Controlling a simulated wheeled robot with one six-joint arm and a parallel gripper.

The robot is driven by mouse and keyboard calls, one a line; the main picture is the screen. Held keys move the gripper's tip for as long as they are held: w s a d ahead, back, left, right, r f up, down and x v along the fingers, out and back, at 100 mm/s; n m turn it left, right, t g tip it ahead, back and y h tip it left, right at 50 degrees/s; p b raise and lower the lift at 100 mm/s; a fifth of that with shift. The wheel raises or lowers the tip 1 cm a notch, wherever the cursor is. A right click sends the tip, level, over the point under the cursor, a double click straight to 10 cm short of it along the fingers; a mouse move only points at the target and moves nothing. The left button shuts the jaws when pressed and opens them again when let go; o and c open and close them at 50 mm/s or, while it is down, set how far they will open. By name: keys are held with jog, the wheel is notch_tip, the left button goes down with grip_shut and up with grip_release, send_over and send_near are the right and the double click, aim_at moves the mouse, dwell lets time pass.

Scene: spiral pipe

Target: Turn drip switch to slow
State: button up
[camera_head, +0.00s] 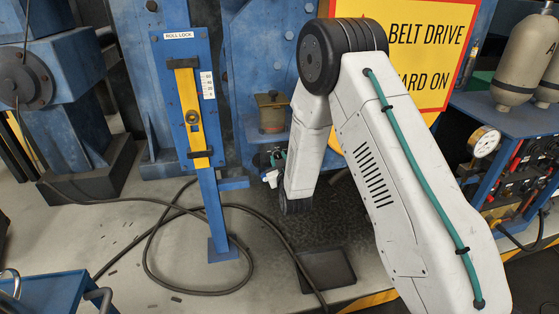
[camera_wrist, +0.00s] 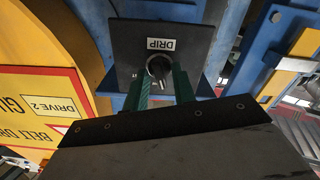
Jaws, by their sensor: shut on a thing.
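The drip switch (camera_wrist: 159,66) is a small dark round knob with a metal pin on a dark plate (camera_wrist: 190,42). The plate carries a white DRIP label (camera_wrist: 160,44), which appears upside down in the wrist view. My gripper (camera_wrist: 162,80) has its two green fingers on either side of the knob and is shut on it. Any slow or fast marking on the plate is too small or covered to read. In the head view, my white arm hides most of this area. A brownish cup (camera_head: 271,112) stands just above where the gripper reaches.
A blue post with a yellow bar (camera_head: 188,112) and a ROLL LOCK label stands to the left. A yellow BELT DRIVE sign (camera_head: 432,45) is behind my arm. A black hose (camera_head: 150,235) lies looped on the floor. A gauge cart (camera_head: 500,150) stands at right.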

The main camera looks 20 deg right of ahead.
jog(key=shift+m, duration=1.5)
jog(key=o, duration=0.6)
jog(key=shift+o, duration=0.2)
jog(key=shift+s, duration=0.15)
jog(key=s, duration=0.7)
jog(key=shift+s+a, duration=0.3)
jog(key=shift+s, duration=0.05)
